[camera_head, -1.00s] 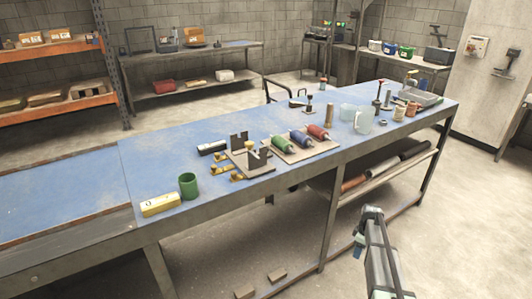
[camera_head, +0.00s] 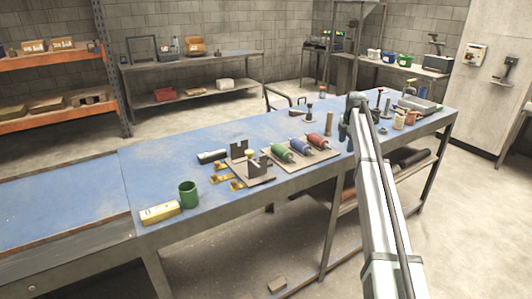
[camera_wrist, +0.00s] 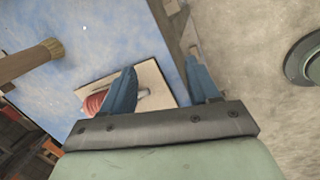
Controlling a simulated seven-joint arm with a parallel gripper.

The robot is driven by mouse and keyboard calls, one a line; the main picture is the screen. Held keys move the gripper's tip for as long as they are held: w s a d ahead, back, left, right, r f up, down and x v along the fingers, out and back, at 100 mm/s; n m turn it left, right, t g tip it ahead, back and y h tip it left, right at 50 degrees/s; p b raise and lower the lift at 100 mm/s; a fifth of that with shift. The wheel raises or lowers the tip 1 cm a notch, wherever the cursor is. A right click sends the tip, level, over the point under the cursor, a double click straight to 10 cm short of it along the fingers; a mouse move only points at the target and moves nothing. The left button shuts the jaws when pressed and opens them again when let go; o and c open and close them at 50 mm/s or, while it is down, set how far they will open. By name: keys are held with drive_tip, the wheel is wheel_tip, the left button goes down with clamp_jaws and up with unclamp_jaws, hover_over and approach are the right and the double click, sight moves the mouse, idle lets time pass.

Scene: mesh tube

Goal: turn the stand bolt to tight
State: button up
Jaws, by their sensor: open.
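A stand (camera_head: 262,180) on the blue bench has a flat base, two dark notched uprights and a small yellow knob (camera_head: 249,154) between them. I cannot tell for certain whether this knob is the stand bolt. My gripper (camera_head: 345,136) is over the bench's front edge, to the right of the stand and apart from it. In the wrist view its two blue fingers (camera_wrist: 161,86) are spread and nothing is held between them. The stand does not show in the wrist view.
A board with green (camera_head: 283,152), blue (camera_head: 300,146) and red rollers (camera_head: 319,141) lies between the stand and my gripper. A brown post (camera_head: 329,128) stands behind it. A green cup (camera_head: 188,194) and yellow block (camera_head: 159,212) are at left. The bench's left part is clear.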

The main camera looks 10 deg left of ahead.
drive_tip(key=s+a+r+n+g, duration=0.15)
drive_tip(key=s+a+r, duration=0.25)
drive_tip(key=a, duration=0.7)
drive_tip(key=s+a+r+n, duration=0.3)
drive_tip(key=s+a+r, duration=0.1)
drive_tip(key=a, duration=0.6)
drive_tip(key=s+a+r+n+g, duration=0.1)
drive_tip(key=s+a+r+n, duration=0.2)
drive_tip(key=a, duration=0.8)
drive_tip(key=shift+m, duration=0.65)
drive_tip(key=f, duration=0.8)
drive_tip(key=s+f, duration=0.1)
drive_tip(key=f, duration=0.4)
drive_tip(key=shift+s+d, duration=0.1)
drive_tip(key=c, duration=1)
